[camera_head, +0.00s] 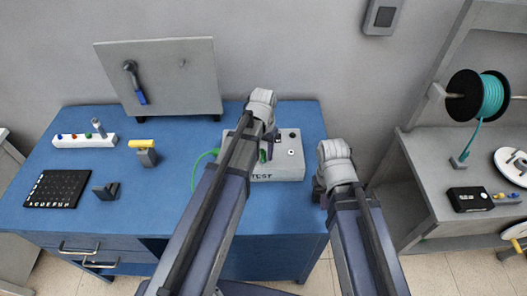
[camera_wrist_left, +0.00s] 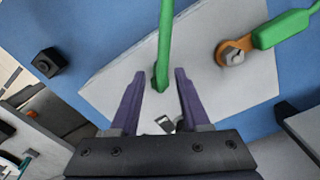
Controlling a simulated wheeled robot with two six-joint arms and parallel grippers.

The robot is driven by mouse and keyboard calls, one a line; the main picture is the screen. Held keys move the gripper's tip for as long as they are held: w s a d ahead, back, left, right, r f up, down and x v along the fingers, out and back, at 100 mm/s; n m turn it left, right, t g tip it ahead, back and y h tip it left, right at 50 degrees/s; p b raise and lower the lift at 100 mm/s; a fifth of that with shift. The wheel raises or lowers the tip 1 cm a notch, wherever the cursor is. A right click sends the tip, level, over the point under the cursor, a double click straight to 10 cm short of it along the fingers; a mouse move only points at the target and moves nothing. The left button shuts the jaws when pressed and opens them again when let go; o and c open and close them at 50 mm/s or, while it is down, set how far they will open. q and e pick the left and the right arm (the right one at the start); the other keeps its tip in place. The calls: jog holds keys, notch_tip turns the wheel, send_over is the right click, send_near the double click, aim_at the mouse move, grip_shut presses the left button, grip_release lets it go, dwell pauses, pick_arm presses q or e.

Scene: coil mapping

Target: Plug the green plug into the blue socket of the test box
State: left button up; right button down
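The white test box (camera_head: 290,172) sits at the right of the blue table, with small dark sockets on its top. Its pale face fills the middle of the left wrist view (camera_wrist_left: 120,88). A green cable (camera_wrist_left: 166,30) runs down to a green plug end (camera_wrist_left: 161,82) at that face. My left gripper (camera_wrist_left: 161,76) is open, one purple finger on each side of the green end, with gaps visible. In the head view my left gripper (camera_head: 266,152) is over the box. I cannot make out the blue socket. My right gripper (camera_head: 318,192) is at the table's right edge, mostly hidden.
A green piece with a copper ring (camera_wrist_left: 234,50) is right of the fingers. A grey panel (camera_head: 165,80) stands at the back. A white strip (camera_head: 85,140), yellow-topped block (camera_head: 144,150) and black board (camera_head: 55,189) are on the left. A cable reel (camera_head: 491,97) is at right.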

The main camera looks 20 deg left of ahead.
pick_arm(q)
jog(key=shift+o, duration=0.8)
notch_tip(320, 180, up, 8)
jog(key=p, duration=0.8)
pick_arm(e)
notch_tip(320, 180, up, 8)
pick_arm(q)
jog(key=shift+s+d+f+b, duration=0.2)
jog(key=shift+f+b, duration=0.1)
jog(key=shift+b, duration=0.05)
jog(key=shift+m+y, duration=0.6)
jog(key=shift+m, duration=0.1)
jog(key=s+d+f+b, duration=0.3)
jog(key=s, duration=0.1)
jog(key=s+d+f+b, duration=0.3)
jog(key=s, duration=0.2)
jog(key=s+d+f+b, duration=0.4)
jog(key=s, duration=0.1)
pick_arm(e)
notch_tip(320, 180, down, 11)
jog(key=shift+r, duration=0.15)
